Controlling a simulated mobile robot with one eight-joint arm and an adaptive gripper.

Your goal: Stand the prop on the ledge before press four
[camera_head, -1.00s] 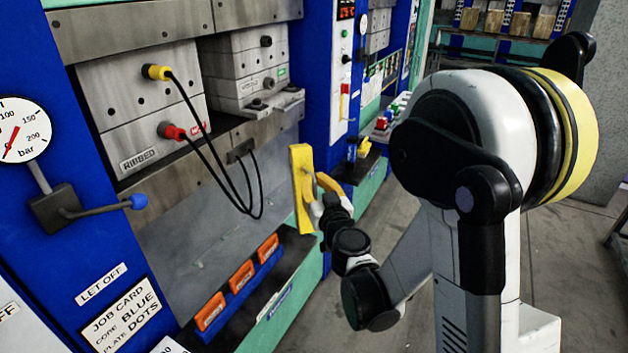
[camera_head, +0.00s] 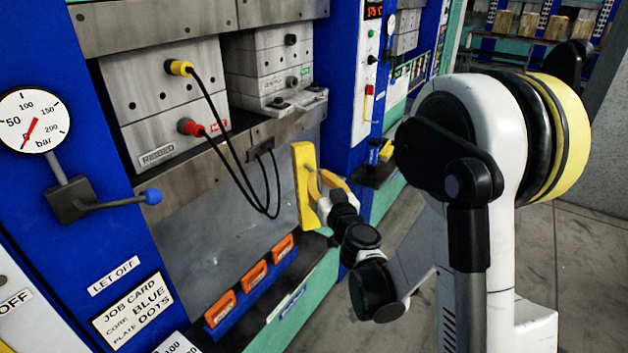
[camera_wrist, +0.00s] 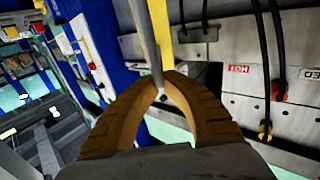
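The prop is a yellow bar (camera_head: 304,180), held nearly upright with a slight tilt in front of the right part of a press. It also shows in the wrist view (camera_wrist: 160,30), beside a grey rod. My gripper (camera_head: 322,180) is shut on the prop from the right; its brown fingers (camera_wrist: 162,82) meet in the wrist view. The dark ledge (camera_head: 318,255) runs along the foot of the press, below the prop. The prop's lower end appears above the ledge; I cannot tell the exact gap. No press number is readable.
Orange-handled items (camera_head: 252,275) sit in a blue rack on the ledge. Black hoses (camera_head: 240,175) hang from the press plates to a socket, left of the prop. A gauge (camera_head: 35,120) and a blue-knobbed lever (camera_head: 152,197) are at left. Open floor lies at right.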

